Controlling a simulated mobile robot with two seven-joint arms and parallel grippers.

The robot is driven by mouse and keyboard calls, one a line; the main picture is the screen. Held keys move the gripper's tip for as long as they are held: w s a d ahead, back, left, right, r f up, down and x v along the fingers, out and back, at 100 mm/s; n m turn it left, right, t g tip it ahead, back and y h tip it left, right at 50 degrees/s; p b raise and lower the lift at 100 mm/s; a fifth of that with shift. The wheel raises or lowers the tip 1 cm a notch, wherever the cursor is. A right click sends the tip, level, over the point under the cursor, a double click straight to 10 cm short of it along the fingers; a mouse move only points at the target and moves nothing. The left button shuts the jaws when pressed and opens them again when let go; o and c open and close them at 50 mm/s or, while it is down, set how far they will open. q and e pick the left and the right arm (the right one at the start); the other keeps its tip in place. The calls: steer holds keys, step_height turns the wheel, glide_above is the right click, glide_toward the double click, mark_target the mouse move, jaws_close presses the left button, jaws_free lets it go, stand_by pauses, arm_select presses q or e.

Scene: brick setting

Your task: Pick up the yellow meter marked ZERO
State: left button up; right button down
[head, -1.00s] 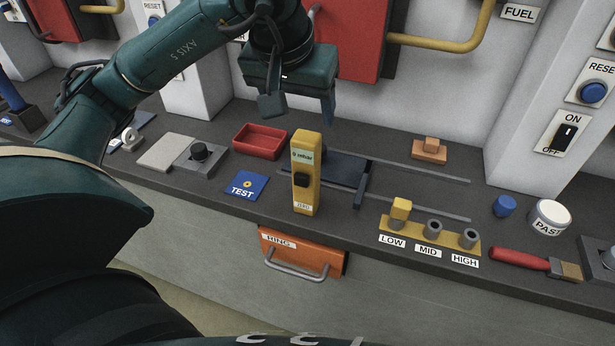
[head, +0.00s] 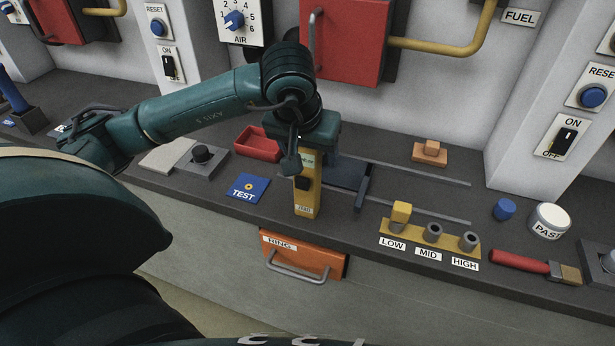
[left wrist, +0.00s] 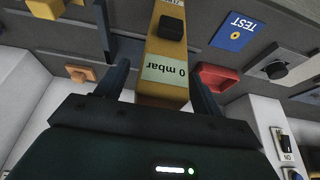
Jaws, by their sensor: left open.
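The yellow meter (head: 307,192) stands upright on the dark bench top, with a black knob on its front and a small label near its base. In the left wrist view the yellow meter (left wrist: 168,45) shows a display reading 0 mbar. My left gripper (head: 308,165) is over the meter's upper part and hides its top in the head view. In the left wrist view the open fingers of my left gripper (left wrist: 160,85) lie on either side of the meter's top. Contact with the fingers is not clear. My right gripper is not in view.
A blue TEST card (head: 247,187) and a red tray (head: 258,145) lie left of the meter. A dark sliding piece (head: 362,190) with rails is close on its right. A yellow LOW-MID-HIGH block (head: 430,240) stands further right. An orange drawer (head: 303,256) is below the bench edge.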

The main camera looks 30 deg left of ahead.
arm_select(q)
steer(key=shift+r, duration=0.1)
jaws_close()
stand_by(0.6)
